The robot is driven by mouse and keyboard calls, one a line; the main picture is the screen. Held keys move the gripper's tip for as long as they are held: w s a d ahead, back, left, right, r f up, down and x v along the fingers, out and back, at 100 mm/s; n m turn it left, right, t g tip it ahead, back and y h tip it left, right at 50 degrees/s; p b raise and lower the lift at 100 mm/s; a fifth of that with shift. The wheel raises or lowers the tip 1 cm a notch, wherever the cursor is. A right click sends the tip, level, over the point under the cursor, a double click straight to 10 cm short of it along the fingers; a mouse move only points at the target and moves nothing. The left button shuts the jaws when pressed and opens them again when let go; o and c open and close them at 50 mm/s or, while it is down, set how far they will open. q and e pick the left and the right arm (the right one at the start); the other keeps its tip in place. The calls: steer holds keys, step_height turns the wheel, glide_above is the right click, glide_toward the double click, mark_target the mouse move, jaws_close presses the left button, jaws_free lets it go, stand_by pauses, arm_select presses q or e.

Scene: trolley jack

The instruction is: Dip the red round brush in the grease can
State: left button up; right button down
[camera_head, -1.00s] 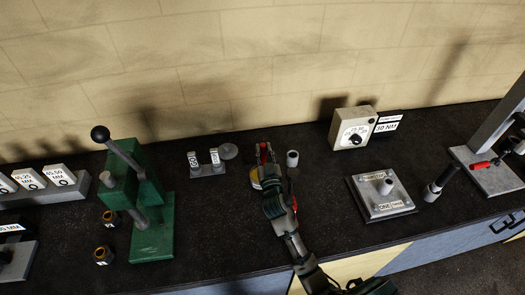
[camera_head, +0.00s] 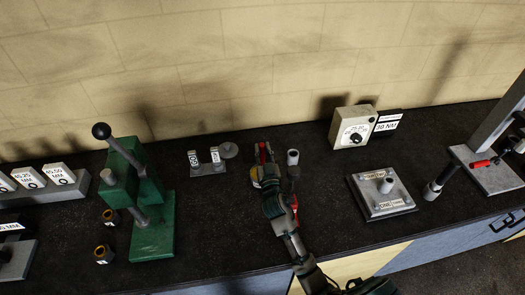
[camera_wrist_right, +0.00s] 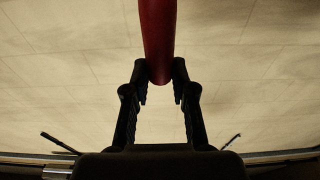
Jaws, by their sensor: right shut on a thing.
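My right gripper (camera_head: 268,178) is over the middle of the dark bench, shut on the red round brush (camera_head: 264,151). In the right wrist view, the red handle (camera_wrist_right: 158,40) stands between the fingertips (camera_wrist_right: 160,82) and runs up out of the picture. The brush's bristle end is not visible. A small yellowish round thing (camera_head: 255,178), probably the grease can, shows just left of the gripper and is partly hidden by it. I cannot tell whether the brush is inside it. My left gripper is not in view.
A grey cylinder (camera_head: 292,157) stands close right of the gripper. A labelled grey stand (camera_head: 208,169) and a green press (camera_head: 152,205) are to the left. A metal plate with a post (camera_head: 381,207) and a dial box (camera_head: 353,128) are to the right.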

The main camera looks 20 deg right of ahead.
steer(key=shift+f, duration=0.25)
steer(key=shift+a+r+p, duration=0.25)
steer(key=shift+r+p, duration=0.2)
step_height(320, 180, up, 3)
steer(key=shift+a+f+p, duration=0.15)
steer(key=shift+f+p, duration=0.05)
steer(key=shift+p, duration=0.9)
steer(key=r+p, duration=0.1)
steer(key=r, duration=0.1)
steer(key=r+p, duration=0.1)
steer(key=p, duration=0.1)
steer(key=shift+d+r, duration=0.2)
steer(key=shift+r, duration=0.2)
steer(key=shift+a, duration=0.1)
steer(key=shift+f, duration=0.1)
